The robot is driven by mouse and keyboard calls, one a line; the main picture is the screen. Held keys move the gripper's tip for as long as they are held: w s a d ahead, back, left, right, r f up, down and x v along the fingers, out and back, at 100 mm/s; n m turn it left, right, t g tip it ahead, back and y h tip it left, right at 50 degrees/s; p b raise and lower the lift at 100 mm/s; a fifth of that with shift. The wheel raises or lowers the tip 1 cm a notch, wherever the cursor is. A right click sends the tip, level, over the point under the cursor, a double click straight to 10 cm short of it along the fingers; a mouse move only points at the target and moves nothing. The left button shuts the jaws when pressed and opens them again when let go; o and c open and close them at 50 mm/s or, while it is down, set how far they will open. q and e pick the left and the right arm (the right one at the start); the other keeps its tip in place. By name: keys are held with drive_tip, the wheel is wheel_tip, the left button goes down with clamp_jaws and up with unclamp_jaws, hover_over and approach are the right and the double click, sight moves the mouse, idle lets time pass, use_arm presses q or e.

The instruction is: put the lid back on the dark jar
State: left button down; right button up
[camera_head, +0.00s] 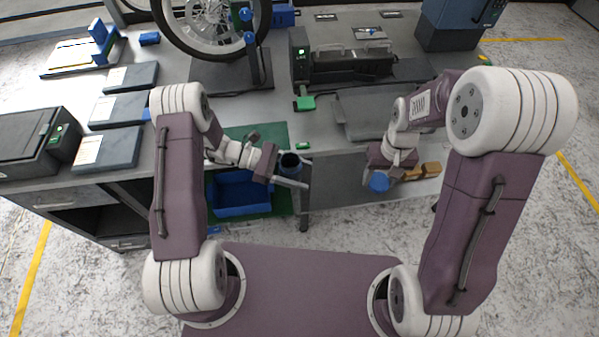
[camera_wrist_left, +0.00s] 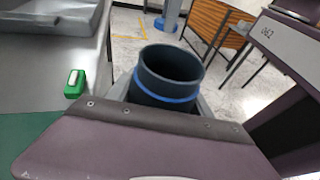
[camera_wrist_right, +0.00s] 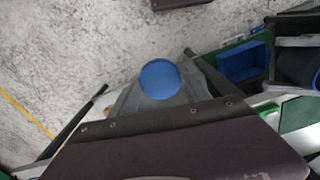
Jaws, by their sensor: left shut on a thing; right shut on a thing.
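The dark jar (camera_head: 290,163) is a dark cylinder with a blue band. It stands open-topped in my left gripper (camera_head: 290,180), beside the table's front edge; its open mouth and band show clearly in the left wrist view (camera_wrist_left: 165,88). The blue lid (camera_head: 379,183) is a round disc in my right gripper (camera_head: 380,176), to the right of the jar and apart from it. The lid also shows in the right wrist view (camera_wrist_right: 160,80), with its flat face to the camera. Both grippers are shut on what they hold. The fingertips are partly hidden.
A blue bin (camera_head: 238,194) is below and left of the jar. Brown blocks (camera_head: 431,169) are beyond my right gripper. Open space separates the two grippers.

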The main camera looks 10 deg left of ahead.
drive_tip(key=w+a+r+n, duration=0.2)
drive_tip(key=a+n, duration=0.1)
drive_tip(key=a, duration=0.3)
drive_tip(key=w+a+r+n, duration=0.2)
drive_tip(key=a+r, duration=0.1)
drive_tip(key=a, duration=0.3)
drive_tip(key=n, duration=0.6)
approach(290, 156)
drive_tip(key=s, duration=0.3)
drive_tip(key=shift+w+d+r, duration=0.15)
drive_tip(key=shift+w+r, duration=0.05)
drive_tip(key=shift+r, duration=0.15)
drive_tip(key=shift+f, duration=0.1)
drive_tip(key=shift+f, duration=1.95)
drive_tip(key=shift+f, duration=0.85)
drive_tip(key=shift+f, duration=0.6)
